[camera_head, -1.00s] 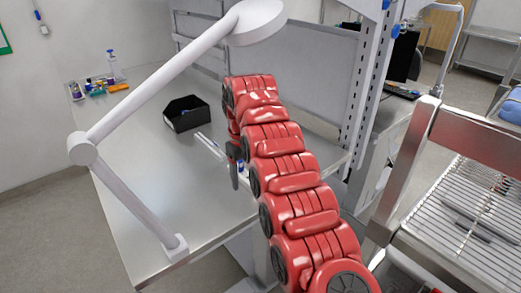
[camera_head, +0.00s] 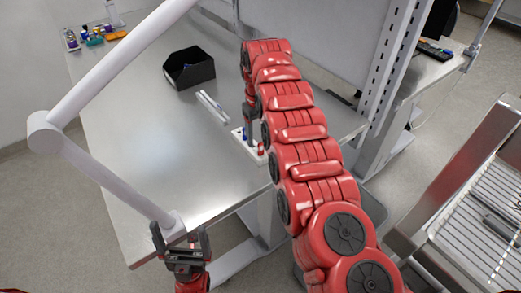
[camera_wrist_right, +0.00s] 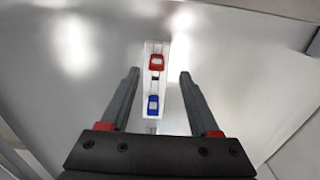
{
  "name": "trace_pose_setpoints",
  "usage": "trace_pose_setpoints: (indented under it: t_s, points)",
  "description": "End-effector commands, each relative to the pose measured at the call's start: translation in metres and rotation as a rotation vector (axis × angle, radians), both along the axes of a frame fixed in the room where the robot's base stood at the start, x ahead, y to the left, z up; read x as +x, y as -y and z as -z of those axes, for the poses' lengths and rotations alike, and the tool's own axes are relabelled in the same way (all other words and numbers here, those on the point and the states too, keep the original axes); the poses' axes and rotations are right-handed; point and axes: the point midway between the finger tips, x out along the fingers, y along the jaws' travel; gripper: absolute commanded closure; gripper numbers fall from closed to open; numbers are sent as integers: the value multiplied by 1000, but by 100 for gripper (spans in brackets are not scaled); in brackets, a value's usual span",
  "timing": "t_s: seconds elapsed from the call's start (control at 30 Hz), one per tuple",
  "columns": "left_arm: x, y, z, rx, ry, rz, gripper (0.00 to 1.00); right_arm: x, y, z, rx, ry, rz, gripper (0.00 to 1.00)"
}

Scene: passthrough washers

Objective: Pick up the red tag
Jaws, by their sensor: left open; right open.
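The red tag (camera_wrist_right: 156,62) sits at the far end of a narrow white holder (camera_wrist_right: 147,84) in the right wrist view. A blue tag (camera_wrist_right: 153,103) sits at its near end. My right gripper (camera_wrist_right: 159,74) is open and empty, its fingers apart on either side of the holder. In the head view, the right gripper (camera_head: 251,124) points down over the holder (camera_head: 238,135), beside the red tag (camera_head: 261,149); my arm hides part of this area. My left gripper (camera_head: 181,241) is open and empty at the table's front edge.
A black bin (camera_head: 189,68) stands on the steel table (camera_head: 140,120), with a pale bar (camera_head: 213,107) near it. A white lamp arm (camera_head: 105,75) crosses the left side. Small bottles (camera_head: 95,35) stand at the back left. A wire rack (camera_head: 475,235) is at right.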

Motion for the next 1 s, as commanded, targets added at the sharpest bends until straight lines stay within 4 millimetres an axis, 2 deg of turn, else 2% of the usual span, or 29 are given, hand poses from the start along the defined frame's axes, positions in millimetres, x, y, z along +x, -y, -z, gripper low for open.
trace_pose_setpoints:
  t_s: [0.3, 0.53, 0.87, 0.9, 1.0]
  points:
    - [0, 0, -4, 0, 0, 0, 0, 1, 7, 45, -1, -3, -1, 38]
    - [0, 0, -4, 0, 0, 0, 0, 2, 7, 47, 0, 0, -1, 38]
    - [0, 0, -4, 0, 0, 0, 0, 2, 7, 47, 0, 0, -2, 97]
    - [0, 0, -4, 0, 0, 0, 0, 2, 7, 47, 0, 0, -2, 100]
    - [0, 0, -4, 0, 0, 0, 0, 2, 7, 47, 0, 0, -2, 100]
